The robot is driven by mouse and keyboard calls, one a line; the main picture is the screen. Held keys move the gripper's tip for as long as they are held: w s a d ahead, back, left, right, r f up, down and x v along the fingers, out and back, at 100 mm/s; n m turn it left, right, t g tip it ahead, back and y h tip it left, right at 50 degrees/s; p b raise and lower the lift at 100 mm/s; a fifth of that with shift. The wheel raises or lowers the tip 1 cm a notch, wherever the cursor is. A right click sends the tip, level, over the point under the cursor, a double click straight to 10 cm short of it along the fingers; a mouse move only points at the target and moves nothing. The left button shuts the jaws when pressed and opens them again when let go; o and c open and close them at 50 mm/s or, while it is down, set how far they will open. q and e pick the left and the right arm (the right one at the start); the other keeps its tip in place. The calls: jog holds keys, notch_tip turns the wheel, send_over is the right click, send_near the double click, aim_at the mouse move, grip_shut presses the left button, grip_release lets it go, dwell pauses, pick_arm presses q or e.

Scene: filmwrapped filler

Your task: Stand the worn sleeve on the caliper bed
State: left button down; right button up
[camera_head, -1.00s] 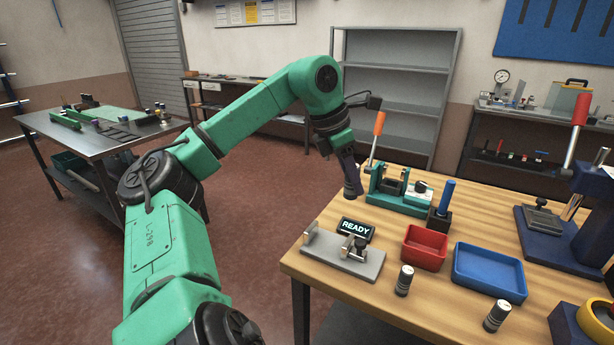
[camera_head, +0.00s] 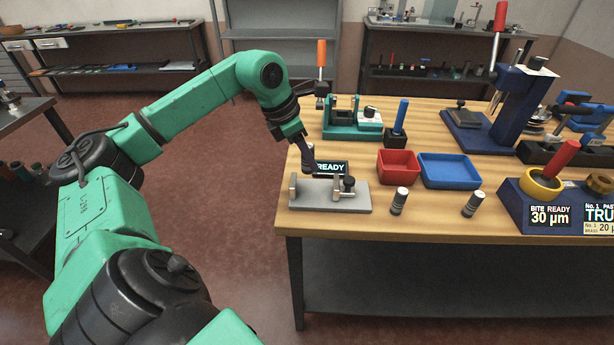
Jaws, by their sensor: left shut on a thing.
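My left gripper (camera_head: 309,168) is just above the bed, pointing down and shut. What it holds is too dark and small to make out, so I cannot tell whether it is the worn sleeve or whether it touches the bed. My right gripper is out of view.
A red tray (camera_head: 398,178) and a blue tray (camera_head: 422,181) stand right of the bed. Behind are a teal fixture (camera_head: 343,132) with an orange lever and a blue-handled tool (camera_head: 397,140). A navy press (camera_head: 513,105) and a gauge reading 30 µm (camera_head: 549,218) stand right.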

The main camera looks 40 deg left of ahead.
aim_at(305, 172)
pick_arm(q)
notch_tip(305, 172, down, 7)
jog(key=shift+r, duration=0.1)
jog(key=c, duration=0.5)
grip_release()
jog(key=shift+c, duration=0.2)
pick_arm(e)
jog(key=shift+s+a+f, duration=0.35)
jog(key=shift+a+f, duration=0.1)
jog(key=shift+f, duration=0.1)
pick_arm(q)
jog(key=shift+r, duration=0.15)
jog(key=shift+s+a+r+b, duration=0.2)
jog(key=shift+b, duration=0.1)
jog(key=b+v, duration=0.2)
jog(key=v, duration=0.9)
jog(key=shift+d, duration=0.15)
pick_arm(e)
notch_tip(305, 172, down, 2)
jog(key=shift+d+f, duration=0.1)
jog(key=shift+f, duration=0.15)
pick_arm(q)
jog(key=shift+r, duration=0.15)
